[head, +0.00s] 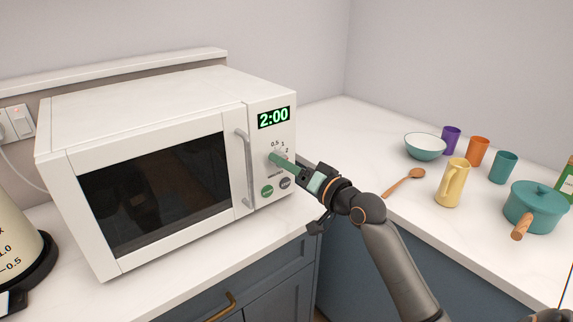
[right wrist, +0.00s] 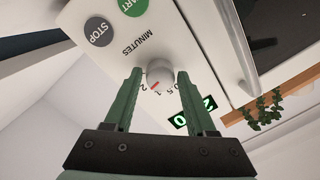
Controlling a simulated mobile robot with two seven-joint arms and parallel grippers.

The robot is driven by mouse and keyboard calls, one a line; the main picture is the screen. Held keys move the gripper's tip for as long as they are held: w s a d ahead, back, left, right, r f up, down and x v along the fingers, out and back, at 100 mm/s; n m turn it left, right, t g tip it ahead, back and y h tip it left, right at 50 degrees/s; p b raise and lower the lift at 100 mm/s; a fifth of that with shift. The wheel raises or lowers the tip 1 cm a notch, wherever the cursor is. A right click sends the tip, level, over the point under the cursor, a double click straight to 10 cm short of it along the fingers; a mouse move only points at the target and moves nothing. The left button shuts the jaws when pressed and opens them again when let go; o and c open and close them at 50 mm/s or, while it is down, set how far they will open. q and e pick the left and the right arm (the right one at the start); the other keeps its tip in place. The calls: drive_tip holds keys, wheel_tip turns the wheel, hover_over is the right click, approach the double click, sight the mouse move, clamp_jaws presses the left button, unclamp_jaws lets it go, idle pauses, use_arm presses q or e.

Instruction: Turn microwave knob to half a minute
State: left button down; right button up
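The white microwave (head: 160,90) stands on the counter with its door shut. Its green display (head: 273,118) reads 2:00. Its knob, partly hidden by my fingers in the head view, shows clearly in the right wrist view as a round grey knob (right wrist: 160,70). The knob's red mark points toward the 2 on the dial. My right gripper (head: 273,158) is at the knob, its green fingers open on either side of it. A gap shows between the knob and each finger. My left gripper is not in view.
Start button (head: 267,191) and stop button (head: 285,183) lie just below the knob. The door handle (head: 244,168) is left of it. A kettle (head: 20,235) stands far left. The right counter holds a wooden spoon (head: 405,183), yellow jug (head: 453,185), bowl (head: 425,149), cups and teal pot (head: 535,205).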

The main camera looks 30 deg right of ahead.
clamp_jaws()
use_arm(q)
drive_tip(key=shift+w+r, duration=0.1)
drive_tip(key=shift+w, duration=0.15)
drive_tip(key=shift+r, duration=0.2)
use_arm(e)
drive_tip(key=shift+n, duration=0.3)
use_arm(q)
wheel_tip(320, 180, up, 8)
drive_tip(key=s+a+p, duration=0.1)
drive_tip(key=p, duration=0.8)
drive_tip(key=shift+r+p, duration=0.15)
drive_tip(key=shift+p, duration=0.25)
use_arm(e)
drive_tip(key=shift+r+n+g+h, duration=0.15)
drive_tip(key=shift+n+h, duration=0.15)
drive_tip(key=shift+n, duration=3.35)
drive_tip(key=shift+f+n+g+h, duration=0.15)
drive_tip(key=shift+n+h, duration=0.15)
drive_tip(key=shift+n, duration=3.35)
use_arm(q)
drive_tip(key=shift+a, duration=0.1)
